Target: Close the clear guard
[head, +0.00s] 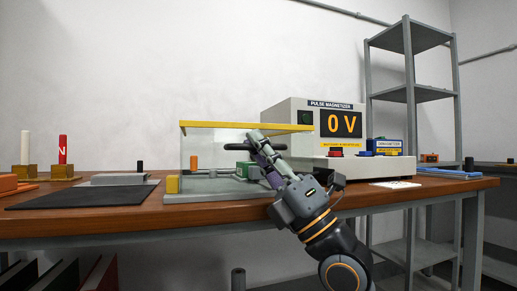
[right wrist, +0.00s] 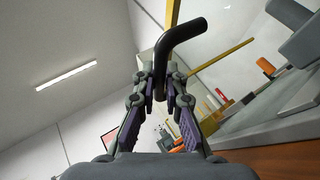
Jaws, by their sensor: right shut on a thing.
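The clear guard with its yellow edge bar (head: 245,124) stands raised over a grey base plate (head: 215,188). Its clear pane is hard to see, so its exact tilt cannot be told. A black handle (head: 238,151) lies below the yellow bar; in the right wrist view the bent black handle (right wrist: 180,36) rises between the fingers. My right gripper (head: 264,150) reaches up from the lower right and is shut on the handle; it shows also in the right wrist view (right wrist: 160,75). My left gripper is not in view.
The pulse magnetizer (head: 311,131), reading 0 V, stands behind on the right. An orange cylinder (head: 194,162) and a green block (head: 245,168) are at the base. A dark mat (head: 80,196) lies left. A grey shelf (head: 411,95) stands at right.

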